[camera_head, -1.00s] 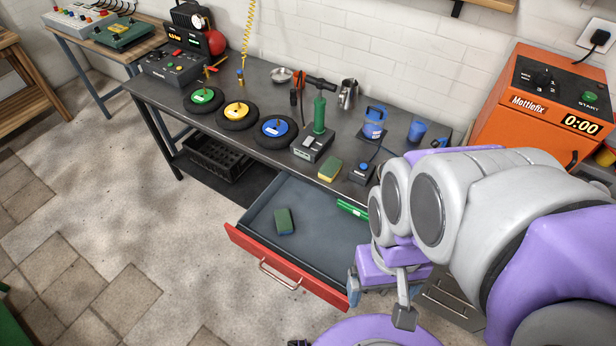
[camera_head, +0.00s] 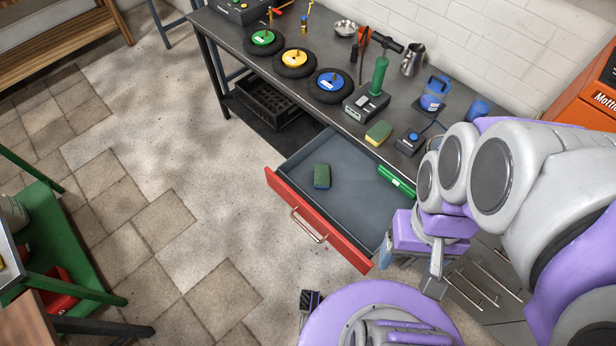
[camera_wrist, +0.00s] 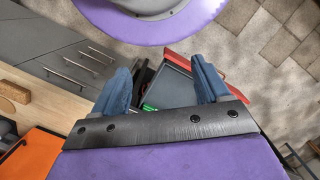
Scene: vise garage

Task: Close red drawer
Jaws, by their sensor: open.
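The red drawer (camera_head: 318,220) is pulled out from under the workbench, with a metal handle (camera_head: 309,226) on its red front. In the wrist view part of the drawer's grey interior (camera_wrist: 174,84) and red edge (camera_wrist: 180,57) show between and beyond the fingers. My gripper (camera_wrist: 160,84) is open and empty, its two blue fingers apart. In the head view my arm mostly hides it, near the drawer's right end. Contact cannot be told.
The workbench (camera_head: 225,45) holds wheels with green, yellow and blue hubs, a yellow sponge (camera_head: 379,132) and a blue canister (camera_head: 433,93). Grey drawers (camera_head: 487,285) stand right of the red drawer. The floor (camera_head: 225,185) left of the drawer front is clear. A green cart (camera_head: 45,230) stands far left.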

